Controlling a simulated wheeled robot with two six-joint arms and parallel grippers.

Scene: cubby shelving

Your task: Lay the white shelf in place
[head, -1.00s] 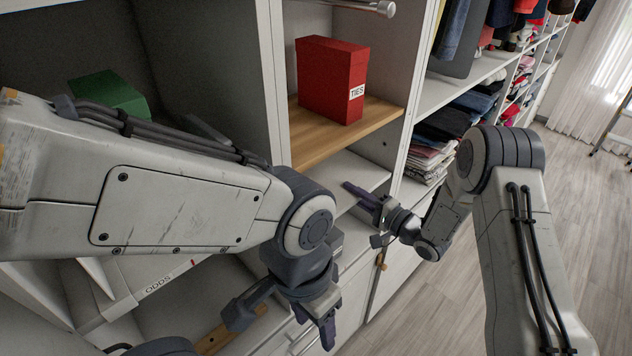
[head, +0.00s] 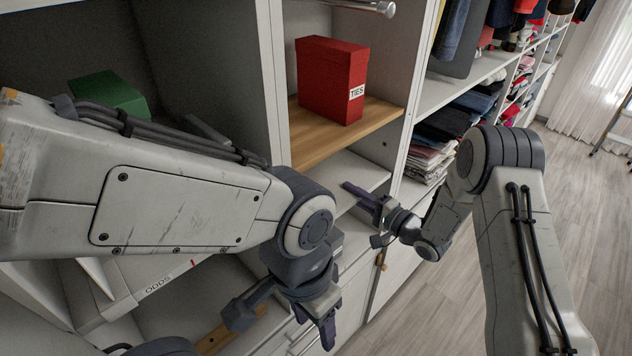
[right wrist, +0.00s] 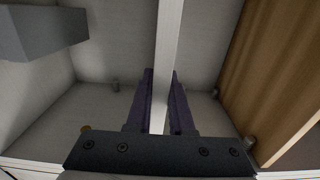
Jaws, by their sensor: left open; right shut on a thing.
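The white shelf (head: 352,172) is in the bay below the wooden shelf. My right gripper (head: 360,195) is shut on its front edge. In the right wrist view the white shelf (right wrist: 169,50) shows edge-on between the two fingers (right wrist: 160,105). Small pegs show on the bay walls on either side of it, one peg (right wrist: 115,86) to the left and another (right wrist: 215,93) to the right; the shelf is apart from both in this view. Its far end and contact with the walls cannot be told. My left gripper (head: 285,322) is open and empty, low in front of the unit.
A red box (head: 330,82) labelled TIES stands on the wooden shelf (head: 380,117) just above. A green box (head: 110,95) sits in the left bay. A box labelled ODDS (head: 158,283) is behind my left arm. Folded clothes (head: 430,158) fill the bay to the right.

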